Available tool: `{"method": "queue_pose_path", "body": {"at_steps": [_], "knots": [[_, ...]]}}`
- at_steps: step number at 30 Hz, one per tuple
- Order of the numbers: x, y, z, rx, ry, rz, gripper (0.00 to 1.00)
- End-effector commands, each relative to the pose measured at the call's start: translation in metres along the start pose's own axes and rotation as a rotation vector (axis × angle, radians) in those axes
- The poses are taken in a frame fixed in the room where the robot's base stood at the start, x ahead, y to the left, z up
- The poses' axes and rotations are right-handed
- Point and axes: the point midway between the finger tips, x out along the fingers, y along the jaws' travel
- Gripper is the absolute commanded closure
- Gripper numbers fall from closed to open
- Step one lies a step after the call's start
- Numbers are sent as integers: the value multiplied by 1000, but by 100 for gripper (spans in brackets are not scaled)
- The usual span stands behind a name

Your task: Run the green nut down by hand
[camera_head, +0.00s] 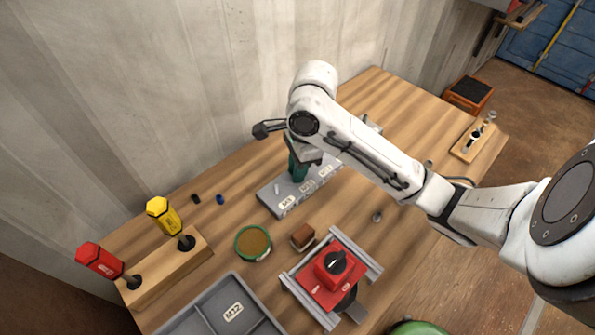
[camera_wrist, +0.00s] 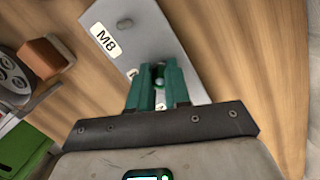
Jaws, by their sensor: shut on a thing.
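My gripper (camera_head: 298,172) points down over the grey stud plate (camera_head: 272,203), at the plate's middle.
A red switch block (camera_head: 335,264) on rails, a brown block (camera_head: 302,237), a round green-rimmed dish (camera_head: 253,243) and a grey M12 tray (camera_head: 200,318) stand in front. A wooden rack (camera_head: 165,270) with red and yellow tools is left. The table's back right is mostly clear.

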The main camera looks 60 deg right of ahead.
Motion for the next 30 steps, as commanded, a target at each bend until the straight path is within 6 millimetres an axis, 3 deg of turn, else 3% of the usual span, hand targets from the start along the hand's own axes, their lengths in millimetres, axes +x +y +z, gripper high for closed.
{"method": "queue_pose_path", "body": {"at_steps": [5, 11, 12, 21, 26, 30], "knots": [[0, 0, 0, 230, -1, -35, 100], [0, 0, 0, 268, 0, -42, 100], [0, 0, 0, 267, 0, -42, 81], [0, 0, 0, 265, 1, -40, 53], [0, 0, 0, 264, 1, -40, 53], [0, 0, 0, 264, 1, -40, 66]]}}
